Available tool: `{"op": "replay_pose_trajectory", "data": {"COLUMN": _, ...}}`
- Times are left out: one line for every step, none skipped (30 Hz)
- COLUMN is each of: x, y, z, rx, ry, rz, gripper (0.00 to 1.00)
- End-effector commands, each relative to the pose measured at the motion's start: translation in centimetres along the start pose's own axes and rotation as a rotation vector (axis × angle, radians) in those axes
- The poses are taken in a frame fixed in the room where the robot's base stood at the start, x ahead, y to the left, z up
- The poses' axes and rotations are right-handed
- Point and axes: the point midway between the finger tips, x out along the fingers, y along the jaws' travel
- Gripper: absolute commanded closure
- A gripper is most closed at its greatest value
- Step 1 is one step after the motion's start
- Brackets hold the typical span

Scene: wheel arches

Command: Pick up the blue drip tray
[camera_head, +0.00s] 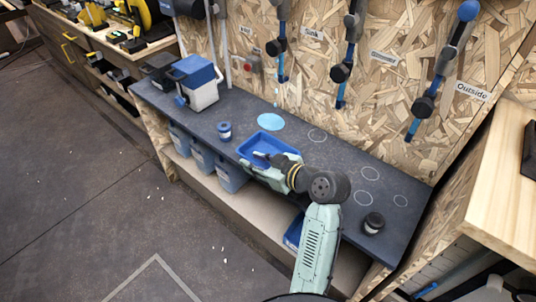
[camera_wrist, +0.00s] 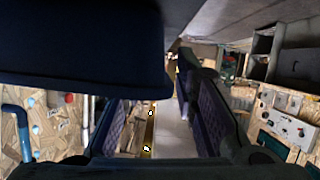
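The blue drip tray (camera_head: 268,142) is a shallow rectangular tray at the front edge of the dark worktop in the head view. My gripper (camera_head: 262,156) is at the tray's near side, low against it, and partly covers its front. In the wrist view a large dark blue body, apparently the tray (camera_wrist: 80,50), fills the upper left, very close. It hides part of the left finger. The two fingers of my gripper (camera_wrist: 160,115) stand apart with a light gap between them. Whether they touch the tray cannot be seen clearly.
The worktop (camera_head: 335,155) carries a blue-and-white box (camera_head: 197,85), a small blue round container (camera_head: 224,131), a light blue disc (camera_head: 271,122) and a dark round piece (camera_head: 373,223). Blue bins (camera_head: 230,175) sit on the shelf below. Tools hang on the wooden wall behind.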

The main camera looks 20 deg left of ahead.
Motion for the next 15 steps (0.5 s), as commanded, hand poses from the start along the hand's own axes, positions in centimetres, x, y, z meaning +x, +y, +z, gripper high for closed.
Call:
{"op": "replay_pose_trajectory", "data": {"x": 0.12, "y": 0.0, "z": 0.0, "rx": 0.0, "ry": 0.0, "rz": 0.0, "gripper": 0.73}}
{"op": "replay_pose_trajectory", "data": {"x": 0.14, "y": 0.01, "z": 0.02, "rx": 0.0, "ry": 0.0, "rz": 0.001, "gripper": 0.73}}
{"op": "replay_pose_trajectory", "data": {"x": 0.14, "y": 0.01, "z": 0.03, "rx": 0.0, "ry": 0.0, "rz": 0.001, "gripper": 0.73}}
{"op": "replay_pose_trajectory", "data": {"x": 0.13, "y": 0.01, "z": 0.03, "rx": 0.0, "ry": 0.0, "rz": 0.001, "gripper": 0.73}}
{"op": "replay_pose_trajectory", "data": {"x": 0.12, "y": 0.01, "z": 0.03, "rx": 0.0, "ry": 0.0, "rz": 0.001, "gripper": 0.73}}
{"op": "replay_pose_trajectory", "data": {"x": 0.11, "y": 0.01, "z": 0.03, "rx": 0.0, "ry": 0.0, "rz": 0.001, "gripper": 0.73}}
{"op": "replay_pose_trajectory", "data": {"x": 0.11, "y": 0.01, "z": 0.03, "rx": 0.0, "ry": 0.0, "rz": 0.001, "gripper": 0.75}}
{"op": "replay_pose_trajectory", "data": {"x": 0.1, "y": 0.02, "z": 0.03, "rx": 0.0, "ry": 0.0, "rz": 0.001, "gripper": 0.77}}
{"op": "replay_pose_trajectory", "data": {"x": 0.1, "y": 0.02, "z": 0.03, "rx": 0.0, "ry": 0.0, "rz": 0.001, "gripper": 0.79}}
{"op": "replay_pose_trajectory", "data": {"x": 0.09, "y": 0.02, "z": 0.03, "rx": 0.0, "ry": 0.0, "rz": 0.001, "gripper": 0.81}}
{"op": "replay_pose_trajectory", "data": {"x": 0.09, "y": 0.02, "z": 0.03, "rx": 0.0, "ry": 0.0, "rz": 0.001, "gripper": 0.83}}
{"op": "replay_pose_trajectory", "data": {"x": 0.09, "y": 0.02, "z": 0.03, "rx": 0.0, "ry": 0.0, "rz": 0.001, "gripper": 0.86}}
{"op": "replay_pose_trajectory", "data": {"x": 0.08, "y": 0.02, "z": 0.03, "rx": 0.0, "ry": 0.0, "rz": 0.001, "gripper": 0.88}}
{"op": "replay_pose_trajectory", "data": {"x": 0.08, "y": 0.02, "z": 0.02, "rx": 0.0, "ry": 0.0, "rz": 0.001, "gripper": 0.9}}
{"op": "replay_pose_trajectory", "data": {"x": 0.08, "y": 0.02, "z": 0.02, "rx": 0.0, "ry": 0.0, "rz": 0.001, "gripper": 0.93}}
